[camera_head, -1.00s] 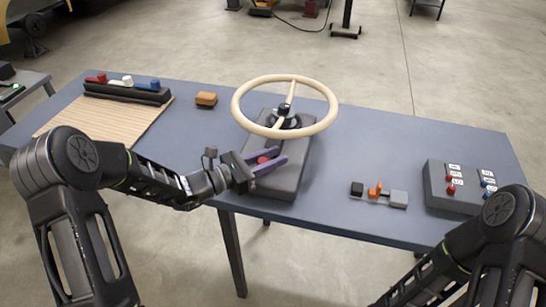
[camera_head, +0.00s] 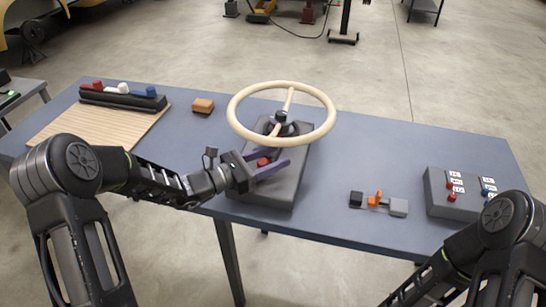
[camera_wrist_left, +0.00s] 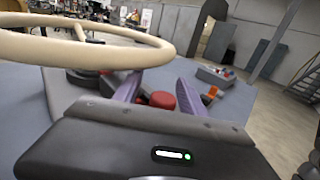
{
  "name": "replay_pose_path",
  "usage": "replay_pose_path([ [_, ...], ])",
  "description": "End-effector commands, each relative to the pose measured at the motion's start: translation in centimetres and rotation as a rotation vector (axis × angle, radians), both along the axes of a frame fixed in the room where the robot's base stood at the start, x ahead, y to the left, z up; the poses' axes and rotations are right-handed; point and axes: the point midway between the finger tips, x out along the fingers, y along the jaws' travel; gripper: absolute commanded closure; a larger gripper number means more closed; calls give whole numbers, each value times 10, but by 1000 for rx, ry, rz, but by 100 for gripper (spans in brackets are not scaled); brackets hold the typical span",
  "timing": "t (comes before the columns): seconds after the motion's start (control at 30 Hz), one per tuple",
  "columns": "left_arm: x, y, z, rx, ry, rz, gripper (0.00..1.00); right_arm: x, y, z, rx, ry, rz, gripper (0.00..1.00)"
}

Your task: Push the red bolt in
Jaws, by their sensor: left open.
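A red round bolt head (camera_head: 263,162) stands on the grey box (camera_head: 262,190) below the cream steering wheel (camera_head: 241,129). My left gripper (camera_head: 287,157) is open over that box, with its purple fingers on either side of the red piece. In the left wrist view the red piece (camera_wrist_left: 163,99) shows between the fingers (camera_wrist_left: 158,82), apart from both as far as I can see. How deep it sits is hidden. My right gripper is out of view; only part of its arm shows at lower right.
The wheel rim hangs close above the fingers. A black rail (camera_head: 113,98) with red, white and blue knobs stands at back left by a wooden board (camera_head: 75,128). An orange block (camera_head: 203,106), a small orange latch (camera_head: 377,200) and a switch box (camera_head: 440,208) are also on the table.

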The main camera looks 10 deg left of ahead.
Motion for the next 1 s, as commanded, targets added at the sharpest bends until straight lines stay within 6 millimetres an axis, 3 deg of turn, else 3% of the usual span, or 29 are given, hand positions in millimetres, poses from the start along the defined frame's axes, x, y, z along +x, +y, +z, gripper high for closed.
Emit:
replay_pose_path([
  [0.27,-6,8,-1,0,0,1,51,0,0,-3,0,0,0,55],
  [0.7,-48,55,-1,1,-1,0,51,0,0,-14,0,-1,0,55],
  [1.0,-52,59,0,0,0,0,51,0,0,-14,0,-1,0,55],
])
